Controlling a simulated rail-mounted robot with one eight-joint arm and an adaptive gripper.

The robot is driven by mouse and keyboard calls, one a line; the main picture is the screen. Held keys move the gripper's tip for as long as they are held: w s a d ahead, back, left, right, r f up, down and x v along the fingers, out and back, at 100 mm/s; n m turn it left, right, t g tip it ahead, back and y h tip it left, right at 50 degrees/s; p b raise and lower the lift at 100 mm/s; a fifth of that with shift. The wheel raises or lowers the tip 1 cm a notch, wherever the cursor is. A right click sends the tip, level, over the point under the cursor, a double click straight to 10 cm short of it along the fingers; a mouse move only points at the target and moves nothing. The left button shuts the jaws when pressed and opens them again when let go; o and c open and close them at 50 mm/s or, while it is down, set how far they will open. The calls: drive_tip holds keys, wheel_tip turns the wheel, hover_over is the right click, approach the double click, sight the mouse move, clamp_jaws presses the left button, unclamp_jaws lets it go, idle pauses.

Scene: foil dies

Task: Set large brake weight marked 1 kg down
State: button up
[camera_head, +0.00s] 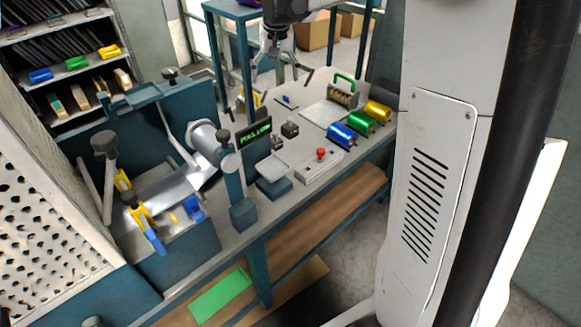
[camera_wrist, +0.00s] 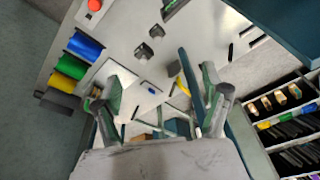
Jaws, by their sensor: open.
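Two dark weights stand side by side on the bench (camera_head: 304,117). The larger (camera_head: 290,129), which looks like the large brake weight, also shows in the wrist view (camera_wrist: 143,51). The smaller (camera_head: 277,143) stands just beside it, nearer the scale, and also shows in the wrist view (camera_wrist: 157,32). I cannot read any marking on either. My gripper (camera_wrist: 160,100) is open, with its fingers spread wide and nothing seen held between them. It is above the bench's far end, apart from both weights. In the head view, only part of it (camera_head: 274,45) shows at the top.
A scale (camera_head: 272,172) and a box with a red button (camera_head: 320,154) stand at the bench's near side. Blue, green and gold foil rolls (camera_head: 360,124) lie along the right edge. A green-handled holder (camera_head: 343,92) stands behind them. A machine with a metal roller (camera_head: 165,185) fills the left.

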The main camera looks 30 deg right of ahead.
drive_tip(key=s+a+r+n+t, duration=0.15)
drive_tip(key=s+a, duration=0.25)
drive_tip(key=s, duration=0.5)
drive_tip(key=s+a+r+n+t, duration=0.1)
drive_tip(key=s+a+r, duration=0.25)
drive_tip(key=s, duration=0.45)
drive_tip(key=s+a+f+t, duration=0.1)
drive_tip(key=s+a+f, duration=0.1)
drive_tip(key=s, duration=0.5)
drive_tip(key=s+a+f+n+t, duration=0.1)
drive_tip(key=s+f, duration=0.3)
drive_tip(key=s, duration=0.4)
drive_tip(key=shift+s+a+f, duration=0.3)
drive_tip(key=shift+a+f, duration=0.05)
drive_tip(key=shift+a, duration=0.4)
